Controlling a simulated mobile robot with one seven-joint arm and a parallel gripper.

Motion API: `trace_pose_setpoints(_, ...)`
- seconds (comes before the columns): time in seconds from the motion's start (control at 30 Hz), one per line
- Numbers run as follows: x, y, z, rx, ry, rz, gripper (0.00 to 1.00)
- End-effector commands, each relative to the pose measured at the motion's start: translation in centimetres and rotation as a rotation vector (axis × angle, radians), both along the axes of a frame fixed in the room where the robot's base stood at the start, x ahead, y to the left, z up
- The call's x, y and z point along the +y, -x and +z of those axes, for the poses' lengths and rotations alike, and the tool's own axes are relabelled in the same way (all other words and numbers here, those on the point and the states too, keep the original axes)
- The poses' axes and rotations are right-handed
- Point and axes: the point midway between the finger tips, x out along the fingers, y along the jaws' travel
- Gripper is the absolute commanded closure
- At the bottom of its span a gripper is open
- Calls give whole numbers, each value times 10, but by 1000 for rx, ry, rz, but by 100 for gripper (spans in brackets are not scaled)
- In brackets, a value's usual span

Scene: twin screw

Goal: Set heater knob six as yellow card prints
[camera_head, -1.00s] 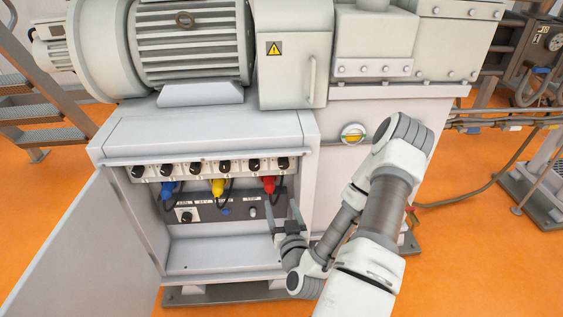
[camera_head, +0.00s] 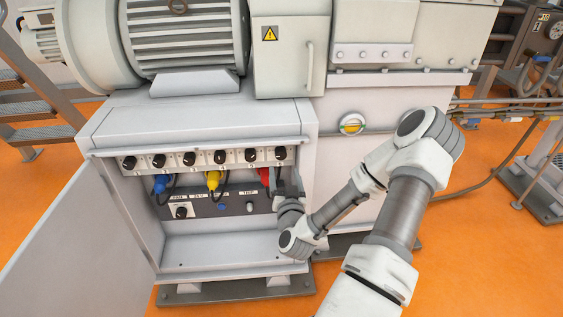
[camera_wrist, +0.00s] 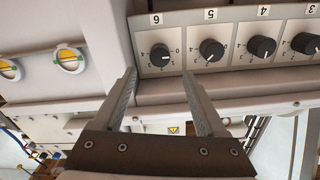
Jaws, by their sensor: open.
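Heater knob six (camera_wrist: 159,55) is black and round, under a label printed 6 that shows upside down in the wrist view. A small white mark shows on the knob; its exact setting is too small to read. In the head view, knob six (camera_head: 281,153) is the rightmost of the row. My gripper (camera_wrist: 158,75) is open, its fingertips just short of knob six and to either side of it, apart from it. I cannot make out a yellow card.
Knob five (camera_wrist: 211,50) is close beside the right finger in the wrist view. A yellow plug (camera_head: 213,180) and a blue plug (camera_head: 160,184) hang under the row. The cabinet door (camera_head: 75,235) stands open at left. A lip (camera_head: 200,148) runs above the knobs.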

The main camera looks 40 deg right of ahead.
Motion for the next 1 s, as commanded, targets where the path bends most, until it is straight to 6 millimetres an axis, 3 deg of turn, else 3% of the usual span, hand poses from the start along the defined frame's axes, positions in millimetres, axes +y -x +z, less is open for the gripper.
trace_pose_setpoints(0.2,-26,-39,-1,-2,1,-4,26)
trace_pose_setpoints(0.4,-38,-62,-1,0,0,-1,26)
trace_pose_setpoints(0.83,-43,-70,0,1,-1,-1,26)
trace_pose_setpoints(1.0,-43,-70,0,1,-1,-1,56)
